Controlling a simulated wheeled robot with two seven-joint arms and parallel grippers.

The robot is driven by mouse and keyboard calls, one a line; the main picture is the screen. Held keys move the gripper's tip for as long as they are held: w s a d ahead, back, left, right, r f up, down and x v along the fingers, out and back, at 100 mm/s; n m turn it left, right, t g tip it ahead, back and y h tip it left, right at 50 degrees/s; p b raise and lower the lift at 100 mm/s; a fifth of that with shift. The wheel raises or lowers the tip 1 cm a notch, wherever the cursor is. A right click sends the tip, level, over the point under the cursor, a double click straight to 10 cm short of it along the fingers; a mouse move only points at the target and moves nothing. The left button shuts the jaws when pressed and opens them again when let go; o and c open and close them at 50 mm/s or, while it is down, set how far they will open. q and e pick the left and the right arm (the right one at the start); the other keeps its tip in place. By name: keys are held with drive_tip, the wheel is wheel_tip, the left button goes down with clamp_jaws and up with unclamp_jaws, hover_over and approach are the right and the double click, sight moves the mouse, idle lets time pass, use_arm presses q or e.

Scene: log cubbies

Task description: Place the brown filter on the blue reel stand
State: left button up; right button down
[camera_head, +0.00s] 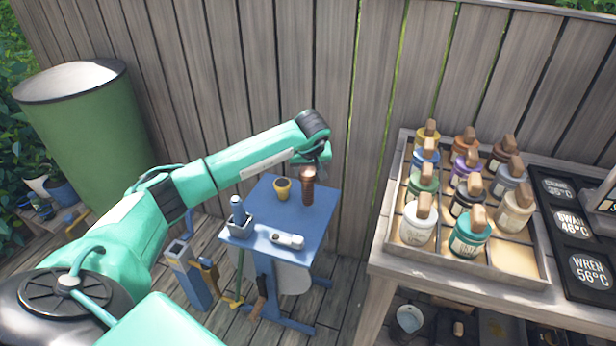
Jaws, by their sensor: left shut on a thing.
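The brown filter (308,187) is a slim, ribbed, upright cylinder near the back of the blue stand's top. My left gripper (309,166) is above it and shut on its upper end, which the jaws partly hide. The blue reel stand (322,212) is a small blue table with a pale rounded reel shape below its top. The filter's lower end appears over the stand top; I cannot tell whether it touches. My right gripper is not in view.
On the stand are a yellow cup (282,188), a blue-grey bottle in a holder (239,217) and a white item (287,240). A wooden workbench (385,262) with a tray of several bottles is at right. A plank fence (260,85) stands behind, a green barrel (95,125) at left.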

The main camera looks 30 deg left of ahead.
use_arm(q)
drive_tip(key=shift+f, duration=1.5)
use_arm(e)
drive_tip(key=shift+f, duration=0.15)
use_arm(q)
drive_tip(key=shift+f, duration=0.1)
drive_tip(key=o, duration=1.3)
drive_tip(key=shift+c, duration=0.2)
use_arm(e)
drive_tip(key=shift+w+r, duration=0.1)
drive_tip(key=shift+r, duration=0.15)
use_arm(q)
drive_tip(key=shift+r, duration=0.3)
drive_tip(key=v, duration=1.1)
drive_tip(key=shift+s+r, duration=0.15)
drive_tip(key=shift+r, duration=0.1)
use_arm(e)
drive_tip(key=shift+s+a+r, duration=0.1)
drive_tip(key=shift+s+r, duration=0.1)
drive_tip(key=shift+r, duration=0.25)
